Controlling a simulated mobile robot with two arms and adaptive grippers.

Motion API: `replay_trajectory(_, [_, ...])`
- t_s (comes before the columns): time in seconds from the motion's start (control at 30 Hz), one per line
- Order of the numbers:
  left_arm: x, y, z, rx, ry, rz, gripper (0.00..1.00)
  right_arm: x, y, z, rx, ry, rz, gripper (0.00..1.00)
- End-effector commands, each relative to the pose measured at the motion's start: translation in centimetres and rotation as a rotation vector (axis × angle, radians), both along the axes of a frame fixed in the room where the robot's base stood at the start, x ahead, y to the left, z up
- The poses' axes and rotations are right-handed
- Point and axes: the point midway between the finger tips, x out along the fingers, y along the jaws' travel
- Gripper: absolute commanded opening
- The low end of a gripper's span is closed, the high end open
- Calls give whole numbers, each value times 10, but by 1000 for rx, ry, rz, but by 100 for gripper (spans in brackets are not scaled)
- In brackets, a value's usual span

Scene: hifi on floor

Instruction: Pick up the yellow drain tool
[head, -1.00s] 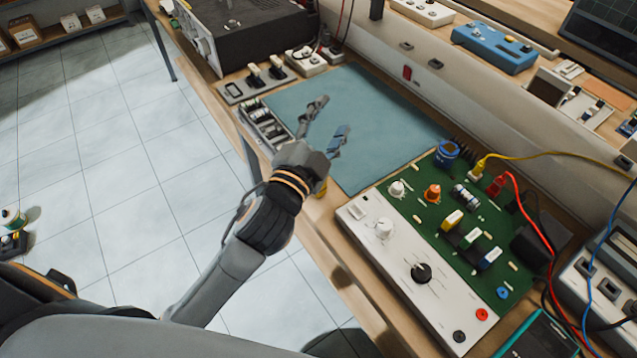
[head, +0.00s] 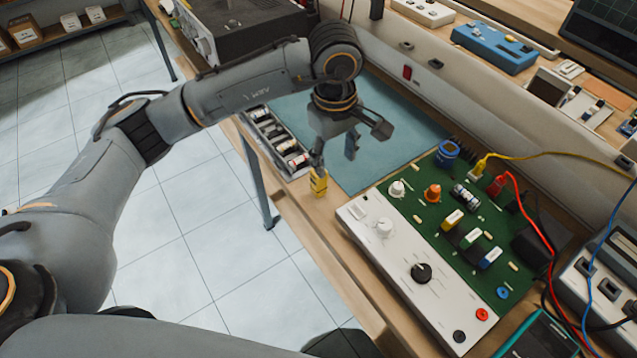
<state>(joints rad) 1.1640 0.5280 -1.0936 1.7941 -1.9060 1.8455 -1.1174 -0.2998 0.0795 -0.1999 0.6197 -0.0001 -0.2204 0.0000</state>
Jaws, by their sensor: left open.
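The yellow drain tool (head: 318,183) is a small yellow piece at the front edge of the bench, left of the teal mat's near corner. My left gripper (head: 336,156) is above and just beyond it, pointing down with its fingers apart. One dark finger hangs right over the yellow piece; I cannot tell whether they touch. The upper part of the tool is hard to separate from that finger. Nothing shows held between the fingers. My right gripper is not in view.
A teal mat (head: 405,150) lies behind. A grey tray of small cylindrical parts (head: 275,140) is to the left. A white panel with knobs (head: 405,265) and a green circuit board (head: 440,205) with wires stand to the right. The floor is below the front edge.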

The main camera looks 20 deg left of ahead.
Motion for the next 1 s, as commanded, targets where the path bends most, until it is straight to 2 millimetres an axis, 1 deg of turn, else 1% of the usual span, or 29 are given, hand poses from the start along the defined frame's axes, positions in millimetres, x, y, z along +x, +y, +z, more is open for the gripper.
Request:
replay_trajectory(0.03, [6, 14, 5, 56, -15, 5, 55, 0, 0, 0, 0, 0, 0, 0])
replay_trajectory(0.1, [9, 25, 6, 105, -22, 8, 55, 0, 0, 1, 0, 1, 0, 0])
replay_trajectory(0.17, [10, 30, 1, 123, -21, 11, 55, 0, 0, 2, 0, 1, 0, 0])
replay_trajectory(0.2, [11, 32, -4, 127, -20, 12, 55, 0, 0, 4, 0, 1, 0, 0])
replay_trajectory(0.27, [11, 33, -15, 128, -18, 11, 55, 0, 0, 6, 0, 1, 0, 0])
replay_trajectory(0.4, [13, 35, -44, 126, -18, 11, 55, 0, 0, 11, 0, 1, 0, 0])
replay_trajectory(0.5, [14, 36, -60, 124, -19, 11, 55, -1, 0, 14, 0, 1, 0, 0])
replay_trajectory(0.6, [16, 37, -71, 123, -22, 11, 55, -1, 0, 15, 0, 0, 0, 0])
replay_trajectory(0.77, [17, 38, -80, 120, -21, 10, 55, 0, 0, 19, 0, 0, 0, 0])
replay_trajectory(0.93, [21, 40, -103, 121, -18, 12, 55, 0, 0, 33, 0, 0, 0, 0])
replay_trajectory(1.0, [22, 41, -115, 121, -19, 11, 55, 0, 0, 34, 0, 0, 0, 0])
